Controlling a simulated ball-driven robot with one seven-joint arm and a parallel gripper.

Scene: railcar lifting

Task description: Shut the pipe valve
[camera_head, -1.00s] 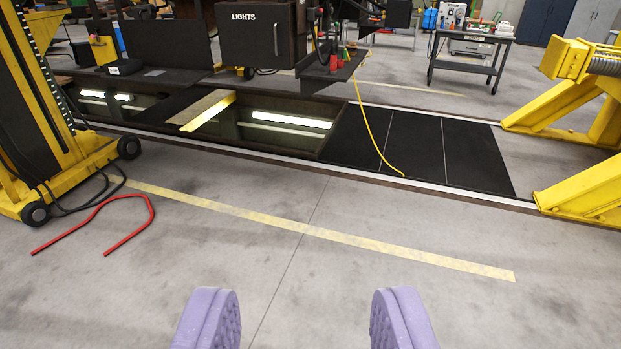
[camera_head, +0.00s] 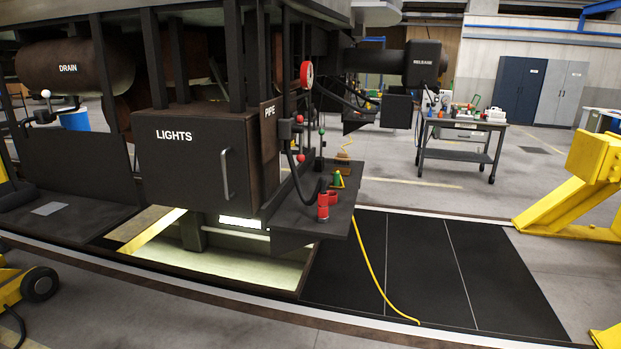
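A dark panel lettered PIPE (camera_head: 269,111) is on the railcar's underside, just right of the lights box. Next to it is a black fitting (camera_head: 287,130) with a hose curving down from it. A lever with a red ball (camera_head: 301,158) is just below, and another lever with a green ball (camera_head: 321,131) stands to the right. I cannot tell which of these is the pipe valve's handle, or whether it is open or shut. A round red-rimmed gauge (camera_head: 307,75) is above. My gripper is not in view.
The lights box (camera_head: 195,160) hangs beside the PIPE panel. A dark shelf (camera_head: 315,215) with red and green items juts out below it. An open lit pit (camera_head: 225,265) lies underneath. Black floor plates (camera_head: 415,265), a yellow hose (camera_head: 372,268) and a yellow jack (camera_head: 590,180) are to the right.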

